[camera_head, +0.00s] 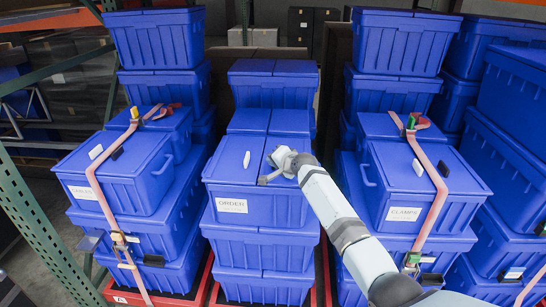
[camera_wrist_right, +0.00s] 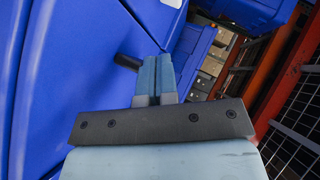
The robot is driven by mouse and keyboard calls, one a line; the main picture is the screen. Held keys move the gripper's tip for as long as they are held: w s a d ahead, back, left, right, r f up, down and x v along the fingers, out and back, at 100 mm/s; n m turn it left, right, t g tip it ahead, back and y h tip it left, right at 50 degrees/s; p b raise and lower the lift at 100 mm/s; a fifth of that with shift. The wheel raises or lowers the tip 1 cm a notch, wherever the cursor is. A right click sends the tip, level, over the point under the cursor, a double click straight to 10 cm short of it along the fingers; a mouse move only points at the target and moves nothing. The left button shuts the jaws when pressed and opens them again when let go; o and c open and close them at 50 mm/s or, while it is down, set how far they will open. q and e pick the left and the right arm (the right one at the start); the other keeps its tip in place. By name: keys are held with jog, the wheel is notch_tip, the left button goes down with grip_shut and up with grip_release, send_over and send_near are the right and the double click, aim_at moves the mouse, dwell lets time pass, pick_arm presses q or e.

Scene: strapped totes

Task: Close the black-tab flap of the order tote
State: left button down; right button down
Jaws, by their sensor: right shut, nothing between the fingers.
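The blue order tote (camera_head: 262,208) stands at the top of the middle front stack, with a white "ORDER" label (camera_head: 232,205) on its front. Its left flap (camera_head: 232,155) lies flat and bears a white tab (camera_head: 247,160). My right gripper (camera_head: 264,180) is over the right half of the lid, hiding part of it and any black tab there. In the right wrist view its fingers (camera_wrist_right: 157,75) are shut and empty. A black tab (camera_wrist_right: 128,62) sticks out from a blue surface just left of the fingertips. I cannot tell the flap's exact angle. My left gripper is not in view.
Strapped totes flank it: a "CLAMPS" tote (camera_head: 405,195) at right and another tote (camera_head: 120,180) at left, each with a pink strap. More blue totes (camera_head: 275,85) are stacked behind. A green rack post (camera_head: 40,220) stands at far left.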

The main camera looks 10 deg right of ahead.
jog(key=r+p, duration=0.1)
jog(key=r, duration=0.1)
jog(key=r+p, duration=0.2)
jog(key=shift+s+a+r, duration=0.1)
jog(key=shift+s+r, duration=0.1)
jog(key=shift+r, duration=0.1)
jog(key=s+a+r, duration=0.2)
jog(key=s+r, duration=0.4)
jog(key=s+d+f+n+h, duration=0.1)
jog(key=s+d+f+n, duration=0.1)
jog(key=s+f, duration=0.75)
jog(key=s+d+f+n+h, duration=0.1)
jog(key=s+d+f+n, duration=0.1)
jog(key=s+f, duration=0.8)
jog(key=s+d+f+n, duration=0.1)
jog(key=s+f+n, duration=0.2)
jog(key=s, duration=1.1)
jog(key=s+d+f+n+g, duration=0.1)
jog(key=s+f+n, duration=0.3)
jog(key=s, duration=1.1)
notch_tip(320, 180, down, 4)
jog(key=shift+s+r+b, duration=0.2)
jog(key=shift+s+b, duration=0.1)
jog(key=shift+b, duration=0.05)
